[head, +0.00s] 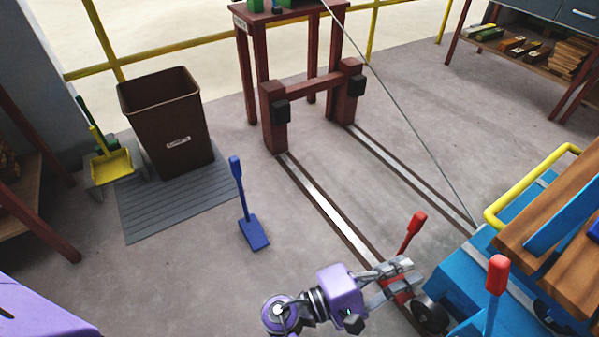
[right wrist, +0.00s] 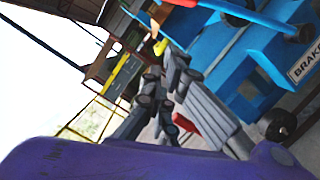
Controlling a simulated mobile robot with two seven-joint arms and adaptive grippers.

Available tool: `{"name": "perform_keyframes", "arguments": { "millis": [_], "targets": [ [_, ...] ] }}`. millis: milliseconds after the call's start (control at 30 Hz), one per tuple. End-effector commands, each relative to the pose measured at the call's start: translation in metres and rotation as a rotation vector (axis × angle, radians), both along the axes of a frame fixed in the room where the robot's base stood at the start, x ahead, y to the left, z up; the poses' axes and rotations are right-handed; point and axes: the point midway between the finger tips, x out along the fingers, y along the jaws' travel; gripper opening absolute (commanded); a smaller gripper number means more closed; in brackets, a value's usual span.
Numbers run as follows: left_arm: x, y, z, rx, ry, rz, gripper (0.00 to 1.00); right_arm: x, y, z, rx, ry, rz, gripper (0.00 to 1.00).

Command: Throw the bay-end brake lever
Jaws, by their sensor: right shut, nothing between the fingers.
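A red-handled lever (head: 413,228) rises at the near end of the floor rails, beside the blue cart (head: 455,275). A second red-handled lever (head: 496,275) stands on the cart's near side. I cannot tell from a label which is the bay-end one. My right gripper (head: 408,273) is shut and empty, just in front of the first lever, hiding its lower part; whether they touch is unclear. In the right wrist view the fingers (right wrist: 160,97) are beside a red part (right wrist: 186,123), and a "BRAKE" plate (right wrist: 308,62) is on the cart. My left gripper is out of view.
A blue lever (head: 240,195) on a floor base stands left of the rails (head: 335,212). A brown bin (head: 168,125) and a grey mat (head: 150,222) are farther left. A dark red buffer stop (head: 275,120) closes the far rail end. Bare floor lies between.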

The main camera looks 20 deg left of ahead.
Motion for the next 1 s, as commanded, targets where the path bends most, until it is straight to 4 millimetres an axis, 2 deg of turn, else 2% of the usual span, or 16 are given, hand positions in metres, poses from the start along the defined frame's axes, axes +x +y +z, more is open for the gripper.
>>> {"name": "perform_keyframes", "arguments": {
  "millis": [167,567,700,1000],
  "targets": [
    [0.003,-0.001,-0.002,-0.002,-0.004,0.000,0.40,0.013,-0.015,0.002,-0.002,-0.002,-0.002,0.00],
    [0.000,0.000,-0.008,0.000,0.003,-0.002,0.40,0.070,-0.075,0.011,-0.001,-0.003,-0.002,0.00],
    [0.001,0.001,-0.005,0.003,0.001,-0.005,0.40,0.054,-0.091,0.021,0.001,0.000,-0.001,0.00],
    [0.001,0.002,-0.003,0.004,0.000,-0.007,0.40,0.047,-0.102,0.027,0.001,0.000,0.002,0.00]
  ]
}}
